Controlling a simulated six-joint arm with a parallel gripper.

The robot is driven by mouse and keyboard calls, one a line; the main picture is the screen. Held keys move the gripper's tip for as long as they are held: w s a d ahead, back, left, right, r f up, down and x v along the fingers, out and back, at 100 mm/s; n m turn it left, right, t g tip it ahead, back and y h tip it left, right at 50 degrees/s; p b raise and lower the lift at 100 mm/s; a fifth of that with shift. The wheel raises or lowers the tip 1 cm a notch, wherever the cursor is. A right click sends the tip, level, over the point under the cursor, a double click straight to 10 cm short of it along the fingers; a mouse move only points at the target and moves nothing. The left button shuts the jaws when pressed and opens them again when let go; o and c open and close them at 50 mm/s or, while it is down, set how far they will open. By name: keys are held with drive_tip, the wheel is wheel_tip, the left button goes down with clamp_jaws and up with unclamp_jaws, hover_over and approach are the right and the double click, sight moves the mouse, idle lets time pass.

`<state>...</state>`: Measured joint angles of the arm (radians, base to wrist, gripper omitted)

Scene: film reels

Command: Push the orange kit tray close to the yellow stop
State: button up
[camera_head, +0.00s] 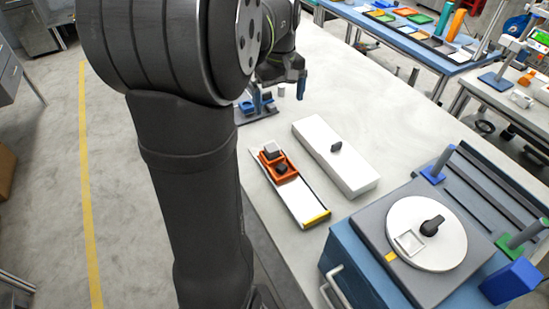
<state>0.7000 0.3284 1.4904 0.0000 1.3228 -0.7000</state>
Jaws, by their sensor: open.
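The orange kit tray (288,172) sits near the far end of a white track with dark side edges (297,200). It holds a small grey block and a dark round piece. The yellow stop (317,218) lies across the near end of the same track. A stretch of bare white track separates the tray from the stop. My gripper (301,84) is beyond the tray, above the far part of the bench and apart from the tray. It is open, small and dark in this view. My arm covers the area to the left of the track.
A blue-sided unit with a white round disc (427,234) stands at the near right. A blue fixture (257,104) is beyond the tray. Bare bench lies at the back right.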

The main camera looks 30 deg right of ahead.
sight(260, 144)
drive_tip(key=shift+c, duration=0.2)
idle(0.3)
drive_tip(key=shift+w+f, duration=0.1)
drive_tip(key=c, duration=0.4)
drive_tip(key=w+f, duration=0.9)
drive_tip(key=f, duration=0.1)
drive_tip(key=shift+w, duration=0.25)
clamp_jaws()
drive_tip(key=w+f, duration=0.1)
drive_tip(key=f, duration=0.8)
drive_tip(key=w+f, duration=0.1)
drive_tip(key=f, duration=0.4)
drive_tip(key=shift+w+a, duration=0.25)
drive_tip(key=shift+w, duration=0.05)
drive_tip(key=s, duration=0.2)
drive_tip(key=shift+s+r, duration=0.35)
drive_tip(key=shift+s, duration=0.65)
